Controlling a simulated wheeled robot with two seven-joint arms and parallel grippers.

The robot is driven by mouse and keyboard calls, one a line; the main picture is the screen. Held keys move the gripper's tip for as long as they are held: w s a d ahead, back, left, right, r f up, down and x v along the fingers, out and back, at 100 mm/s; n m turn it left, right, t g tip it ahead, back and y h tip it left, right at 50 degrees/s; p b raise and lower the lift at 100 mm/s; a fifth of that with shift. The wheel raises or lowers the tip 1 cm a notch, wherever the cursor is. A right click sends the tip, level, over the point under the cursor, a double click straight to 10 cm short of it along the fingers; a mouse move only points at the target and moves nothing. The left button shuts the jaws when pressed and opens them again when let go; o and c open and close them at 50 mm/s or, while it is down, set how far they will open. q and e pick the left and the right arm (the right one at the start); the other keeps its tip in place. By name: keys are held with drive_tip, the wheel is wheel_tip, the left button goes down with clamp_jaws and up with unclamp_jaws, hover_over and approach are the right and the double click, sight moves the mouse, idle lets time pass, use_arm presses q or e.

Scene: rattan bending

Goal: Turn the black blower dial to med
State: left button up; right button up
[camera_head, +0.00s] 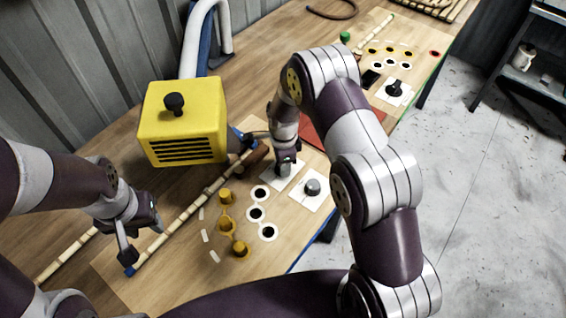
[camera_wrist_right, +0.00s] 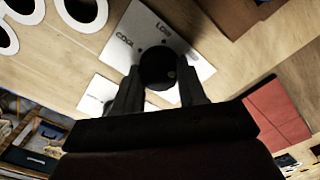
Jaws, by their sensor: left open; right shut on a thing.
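A round black dial (camera_wrist_right: 158,68) sits on a white plate (camera_wrist_right: 192,52) printed with "COOL" and "LOW" in the right wrist view. My right gripper (camera_wrist_right: 160,84) is shut on this dial, one finger on each side. In the head view my right gripper (camera_head: 286,168) hides the dial, and only part of its white plate (camera_head: 277,186) shows. The dial's exact setting is hard to read. My left gripper (camera_head: 142,240) is open and empty over the table's left side, by a jointed rattan pole (camera_head: 190,211).
A grey knob (camera_head: 312,187) on another white plate is close beside my right gripper. A yellow vented box (camera_head: 184,122) with a black knob stands at left. Yellow pegs (camera_head: 227,222) and black-centred white rings (camera_head: 257,213) lie nearer. Another black knob (camera_head: 394,89) is farther back.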

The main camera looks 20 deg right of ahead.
drive_tip(key=shift+r+m, duration=0.1)
drive_tip(key=shift+m, duration=0.4)
drive_tip(key=o, duration=1.1)
drive_tip(key=shift+c, duration=0.2)
wheel_tip(320, 180, up, 13)
drive_tip(key=b, duration=0.2)
drive_tip(key=shift+f, duration=0.2)
